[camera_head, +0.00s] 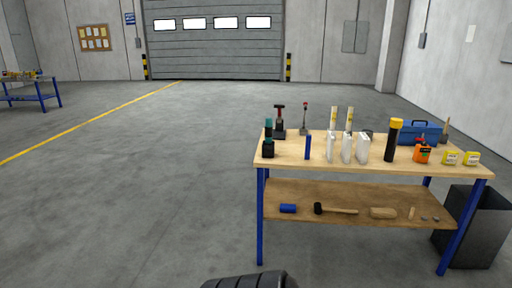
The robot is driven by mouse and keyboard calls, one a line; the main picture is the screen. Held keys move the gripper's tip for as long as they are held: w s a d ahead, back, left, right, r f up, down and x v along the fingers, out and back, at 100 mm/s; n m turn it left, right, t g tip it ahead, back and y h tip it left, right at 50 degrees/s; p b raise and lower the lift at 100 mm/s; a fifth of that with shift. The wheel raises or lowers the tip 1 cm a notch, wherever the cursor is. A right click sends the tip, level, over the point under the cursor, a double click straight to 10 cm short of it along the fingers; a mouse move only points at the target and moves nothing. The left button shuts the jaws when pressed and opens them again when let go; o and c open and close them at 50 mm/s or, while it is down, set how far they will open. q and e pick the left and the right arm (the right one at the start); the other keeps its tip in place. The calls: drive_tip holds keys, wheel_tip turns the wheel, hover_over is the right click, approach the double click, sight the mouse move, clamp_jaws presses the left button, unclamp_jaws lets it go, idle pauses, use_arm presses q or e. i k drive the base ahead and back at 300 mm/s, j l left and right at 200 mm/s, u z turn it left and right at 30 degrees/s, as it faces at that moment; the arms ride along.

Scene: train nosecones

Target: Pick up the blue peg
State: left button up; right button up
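A slim blue peg (307,147) stands upright near the front left part of the workbench top (289,158). To its left stands a black and teal tool, and to its right are white box-like holders. Nothing touches the peg as far as I can see. Neither of my grippers shows in this view.
The bench also holds a black and yellow flashlight (393,141), a blue toolbox (417,133) and an orange item (422,153). Its lower shelf (345,193) carries a short blue cylinder (288,208) and a mallet (335,209). A dark bin (475,228) stands at right. Floor left is clear.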

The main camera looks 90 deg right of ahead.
sight(308, 137)
drive_tip(key=z, duration=3.2)
drive_tip(key=i+j+u, duration=0.15)
drive_tip(key=i, duration=0.6)
drive_tip(key=i+j+u, duration=0.15)
drive_tip(key=i, duration=0.6)
